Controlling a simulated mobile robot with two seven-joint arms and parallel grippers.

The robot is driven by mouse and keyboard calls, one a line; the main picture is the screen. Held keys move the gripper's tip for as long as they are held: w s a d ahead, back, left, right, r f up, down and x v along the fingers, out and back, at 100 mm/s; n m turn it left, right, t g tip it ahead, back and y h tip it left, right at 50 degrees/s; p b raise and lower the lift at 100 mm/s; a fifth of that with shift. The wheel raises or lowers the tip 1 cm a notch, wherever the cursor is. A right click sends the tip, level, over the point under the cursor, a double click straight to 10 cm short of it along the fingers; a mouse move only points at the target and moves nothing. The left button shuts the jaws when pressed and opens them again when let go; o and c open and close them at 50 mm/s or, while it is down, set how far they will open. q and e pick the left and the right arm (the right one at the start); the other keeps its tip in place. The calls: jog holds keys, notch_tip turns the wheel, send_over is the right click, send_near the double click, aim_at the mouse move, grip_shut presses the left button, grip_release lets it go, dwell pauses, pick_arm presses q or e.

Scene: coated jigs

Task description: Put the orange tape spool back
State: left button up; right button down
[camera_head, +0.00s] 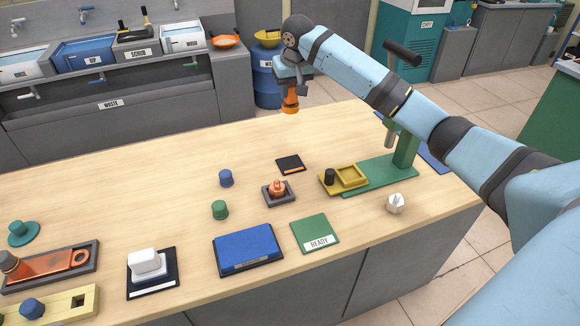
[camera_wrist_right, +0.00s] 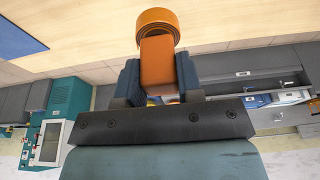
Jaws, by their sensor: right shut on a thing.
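My right gripper (camera_head: 291,82) is shut on the orange tape spool (camera_head: 290,104) and holds it in the air above the far edge of the wooden table. In the right wrist view the spool's round orange rim (camera_wrist_right: 158,19) and flat orange body show between the two blue fingers (camera_wrist_right: 158,68). A small black pad with an orange stripe (camera_head: 290,163) lies bare on the table, nearer than the spool. My left gripper is not in view.
A grey tray (camera_head: 279,198) with a small orange part, a blue cap (camera_head: 226,178) and a green cap (camera_head: 220,209) stand near the black pad. A green press (camera_head: 404,150) with a yellow tray (camera_head: 349,178) stands right. The table's far left part is clear.

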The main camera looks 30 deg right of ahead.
notch_tip(320, 180, down, 19)
jog(key=shift+r, duration=0.15)
jog(key=shift+f, duration=0.55)
jog(key=c, duration=0.8)
grip_release()
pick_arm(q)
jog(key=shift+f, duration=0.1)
pick_arm(e)
jog(key=shift+f, duration=0.15)
